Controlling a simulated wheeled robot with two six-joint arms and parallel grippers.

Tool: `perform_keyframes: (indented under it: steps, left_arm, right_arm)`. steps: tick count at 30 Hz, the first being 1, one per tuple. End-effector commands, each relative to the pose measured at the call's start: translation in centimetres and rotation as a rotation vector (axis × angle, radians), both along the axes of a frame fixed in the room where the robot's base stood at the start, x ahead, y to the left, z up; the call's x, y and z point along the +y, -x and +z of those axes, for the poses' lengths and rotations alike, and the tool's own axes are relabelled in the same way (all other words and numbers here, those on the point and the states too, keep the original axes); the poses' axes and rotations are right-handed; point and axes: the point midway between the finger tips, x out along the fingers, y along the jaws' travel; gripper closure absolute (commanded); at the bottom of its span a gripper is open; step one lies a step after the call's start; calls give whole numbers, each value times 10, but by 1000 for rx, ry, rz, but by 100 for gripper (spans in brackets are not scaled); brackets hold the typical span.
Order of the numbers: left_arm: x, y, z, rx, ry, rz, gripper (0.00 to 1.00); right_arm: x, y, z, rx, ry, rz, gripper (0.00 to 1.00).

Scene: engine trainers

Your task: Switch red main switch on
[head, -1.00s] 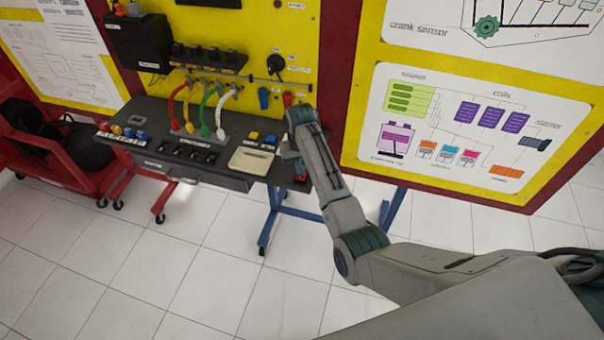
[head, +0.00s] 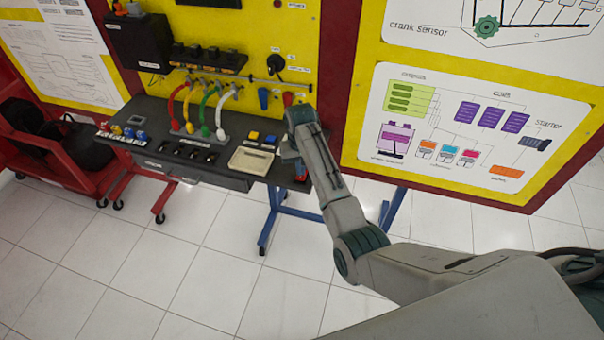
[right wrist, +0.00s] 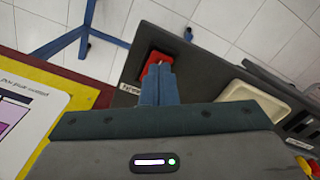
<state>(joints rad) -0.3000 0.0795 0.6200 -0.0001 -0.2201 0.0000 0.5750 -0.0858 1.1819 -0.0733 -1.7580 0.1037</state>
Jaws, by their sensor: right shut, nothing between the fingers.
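The red switch (right wrist: 157,62) sits in a dark recess on the grey bench top, with a white label beside it. In the right wrist view my right gripper (right wrist: 159,72) is shut and empty. Its blue-grey fingertips overlap the lower part of the red switch; I cannot tell whether they touch it. In the head view my right gripper (head: 299,172) is at the right end of the bench, and the arm and fingers hide most of the switch there. My left gripper is not in view.
The grey bench (head: 235,180) carries a beige tray (head: 251,160), blue and yellow buttons, and coloured cables (head: 205,110). A yellow panel (head: 300,40) stands behind. A poster board (head: 470,130) is close to the right of my arm. The tiled floor in front is clear.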

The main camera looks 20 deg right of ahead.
Motion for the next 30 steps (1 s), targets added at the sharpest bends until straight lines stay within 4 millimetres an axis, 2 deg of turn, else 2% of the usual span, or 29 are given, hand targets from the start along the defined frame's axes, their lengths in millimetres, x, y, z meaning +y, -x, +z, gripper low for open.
perform_keyframes:
  steps: [30]
  left_arm:
    - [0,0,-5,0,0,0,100]
  right_arm:
    - [0,0,-14,1,0,0,100]
